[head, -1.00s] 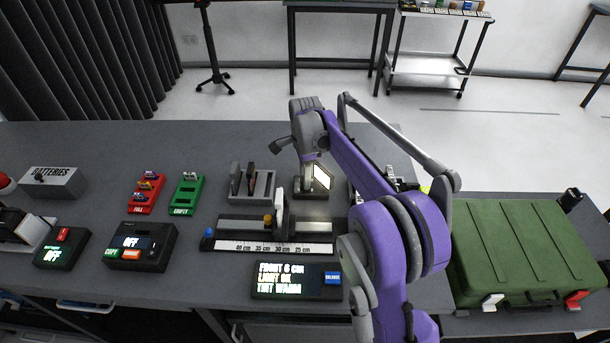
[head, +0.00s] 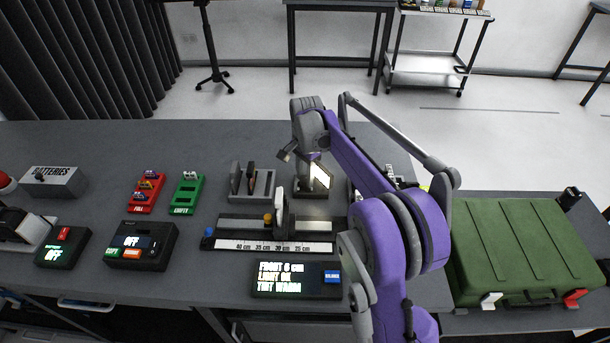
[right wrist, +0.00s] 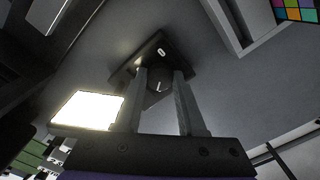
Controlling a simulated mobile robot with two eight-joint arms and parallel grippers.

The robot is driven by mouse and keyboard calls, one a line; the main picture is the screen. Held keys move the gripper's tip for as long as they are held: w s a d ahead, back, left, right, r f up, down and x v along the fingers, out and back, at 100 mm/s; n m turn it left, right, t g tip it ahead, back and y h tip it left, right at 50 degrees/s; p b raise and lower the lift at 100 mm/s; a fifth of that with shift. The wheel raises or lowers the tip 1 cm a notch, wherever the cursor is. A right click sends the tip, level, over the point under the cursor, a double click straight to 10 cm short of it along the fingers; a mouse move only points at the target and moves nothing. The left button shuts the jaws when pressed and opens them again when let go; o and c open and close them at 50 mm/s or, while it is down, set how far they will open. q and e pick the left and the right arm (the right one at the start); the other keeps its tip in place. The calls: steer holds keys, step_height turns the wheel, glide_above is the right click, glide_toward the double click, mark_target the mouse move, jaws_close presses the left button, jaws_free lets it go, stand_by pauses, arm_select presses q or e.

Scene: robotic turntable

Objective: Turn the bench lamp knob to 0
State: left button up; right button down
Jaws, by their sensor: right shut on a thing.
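The bench lamp (head: 319,180) stands behind the ruler rail, its bright panel lit; the panel also shows in the right wrist view (right wrist: 88,110). In that view a dark plate (right wrist: 143,56) carries a white 0 mark. Below the mark is the round dark knob (right wrist: 157,87), with a short, slightly slanted white line pointing roughly toward the 0. My right gripper (right wrist: 161,78) has one finger on each side of the knob and is shut on it. In the head view my right arm hides the knob and fingertips. My left gripper is not in view.
The ruler rail (head: 225,244) and a display (head: 296,279) reading "FRONT 6 cm, LIGHT OK, TINT WARM" lie in front of the lamp. A grey slotted holder (head: 262,188) stands left of it. A green case (head: 515,240) is at the right.

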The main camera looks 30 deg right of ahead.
steer(key=c, duration=0.5)
jaws_free()
step_height(320, 180, up, 11)
steer(key=shift+p, duration=0.4)
steer(key=shift+s+f, duration=0.1)
